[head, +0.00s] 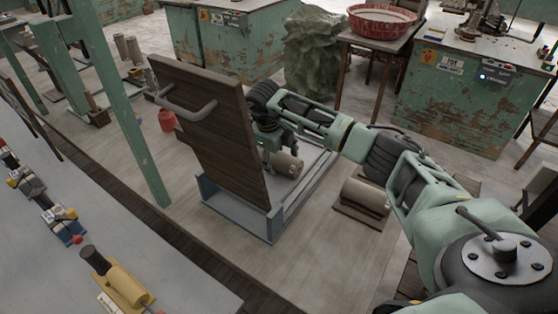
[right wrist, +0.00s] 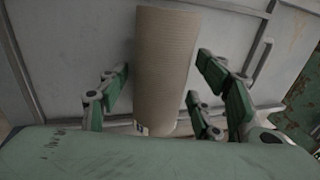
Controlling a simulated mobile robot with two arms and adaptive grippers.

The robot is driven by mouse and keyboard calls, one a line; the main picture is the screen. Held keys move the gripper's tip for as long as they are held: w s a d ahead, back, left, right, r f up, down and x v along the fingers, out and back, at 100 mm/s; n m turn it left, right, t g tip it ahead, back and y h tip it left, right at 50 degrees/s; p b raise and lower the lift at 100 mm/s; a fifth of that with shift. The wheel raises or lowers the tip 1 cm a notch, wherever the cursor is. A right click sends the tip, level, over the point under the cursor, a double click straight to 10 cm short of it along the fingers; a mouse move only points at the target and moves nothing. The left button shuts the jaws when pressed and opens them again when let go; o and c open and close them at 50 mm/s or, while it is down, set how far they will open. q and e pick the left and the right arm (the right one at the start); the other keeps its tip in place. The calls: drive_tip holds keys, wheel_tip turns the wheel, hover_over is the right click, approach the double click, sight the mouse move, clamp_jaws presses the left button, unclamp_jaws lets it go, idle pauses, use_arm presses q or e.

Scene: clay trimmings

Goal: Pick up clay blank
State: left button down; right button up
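A clay blank (head: 288,166), a beige cylinder, is at the tray of a low blue-grey cart (head: 238,222), behind the cart's dark wooden panel. In the right wrist view the blank (right wrist: 165,65) stands lengthwise in the picture, with a small label near its lower end. My right gripper (head: 274,150) reaches down to the blank. In the right wrist view its green fingers (right wrist: 162,95) are spread on both sides of the blank, with a narrow gap at the left; contact at the right is unclear. My left gripper is not in view.
The wooden panel (head: 205,120) with a metal handle (head: 186,106) rises left of my right gripper. Another cylinder (head: 364,196) lies on a small board to the right. A green post (head: 128,110) stands left. A covered sack (head: 320,50) and green cabinets (head: 455,95) stand behind.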

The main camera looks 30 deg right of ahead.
drive_tip(key=c, duration=1.3)
drive_tip(key=shift+r, duration=0.1)
clamp_jaws()
